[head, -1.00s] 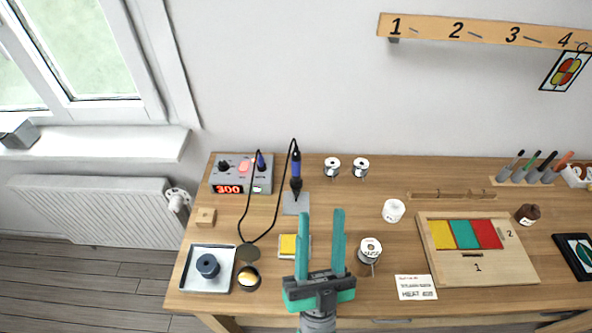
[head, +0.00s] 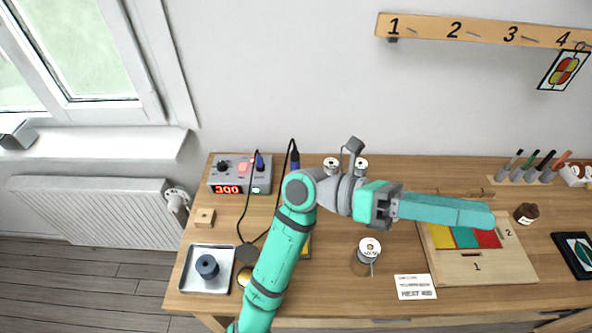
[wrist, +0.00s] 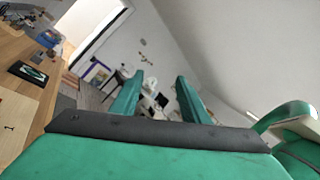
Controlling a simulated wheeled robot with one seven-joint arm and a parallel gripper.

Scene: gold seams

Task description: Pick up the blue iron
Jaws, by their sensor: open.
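The blue iron (head: 295,160) stands upright in its holder at the back of the bench in the head view. Only the top of its blue handle and its black cord show; my arm hides its lower part and the holder. My gripper (head: 490,214) is raised over the bench, pointing right, well to the right of the iron and apart from it. In the wrist view my gripper (wrist: 160,80) has its two green fingers spread with nothing between them. The iron is not visible there.
A control station reading 300 (head: 240,174) stands left of the iron, with a second blue-tipped item beside it. Solder spools (head: 361,165) are behind my arm. A tray (head: 190,270) is at front left, a wooden board (head: 500,268) at right. A numbered rail (head: 485,32) hangs above.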

